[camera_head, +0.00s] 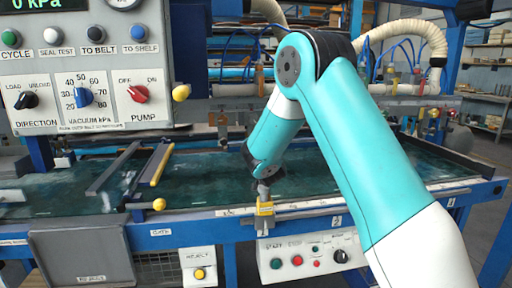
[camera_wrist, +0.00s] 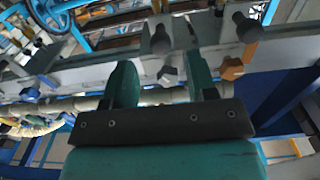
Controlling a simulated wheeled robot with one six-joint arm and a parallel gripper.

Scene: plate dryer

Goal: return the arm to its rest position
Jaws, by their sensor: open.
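My turquoise and white arm (camera_head: 340,130) rises from the lower right of the head view, bends at a high elbow and comes down over the front of the machine. Its wrist end (camera_head: 262,168) is above the front rail; the fingers cannot be made out there. In the wrist view my gripper (camera_wrist: 161,75) shows two green fingers standing apart with nothing held between them. Beyond the fingers are a grey metal rail and bracket with bolts (camera_wrist: 158,40). I cannot tell the exact gap between fingers and bracket.
A control panel (camera_head: 85,65) with knobs fills the upper left. The wet green machine bed (camera_head: 350,178) spreads behind the blue front rail (camera_head: 330,208). A lower switch box (camera_head: 310,255) hangs from the front. Yellow-tipped levers (camera_head: 160,165) stand left of the arm.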

